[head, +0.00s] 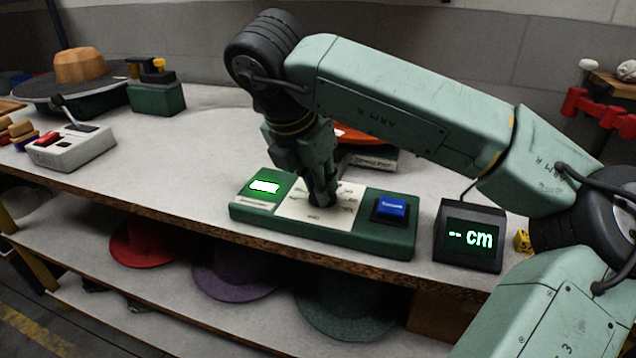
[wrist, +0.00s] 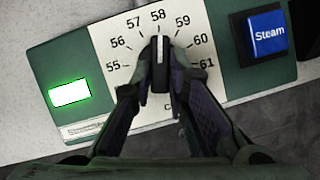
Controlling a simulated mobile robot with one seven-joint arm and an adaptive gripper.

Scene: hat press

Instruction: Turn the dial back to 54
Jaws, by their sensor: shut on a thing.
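The dial (wrist: 160,52) is a dark knob with a white pointer line on a white scale plate (wrist: 103,40). In the wrist view the pointer is up at about 58. The numbers 55 to 61 run around it; no 54 is visible, and my left finger covers the plate below 55. My gripper (wrist: 161,85) is shut on the dial, one finger on each side. In the head view my gripper (head: 321,198) points down onto the white plate of the green control panel (head: 330,233) and hides the dial.
A blue Steam button (head: 392,207) is on the panel right of the dial, and a lit green-white display (head: 265,187) on its left. A black readout (head: 470,236) shows "-- cm". A grey box with a lever (head: 72,148) stands at the left.

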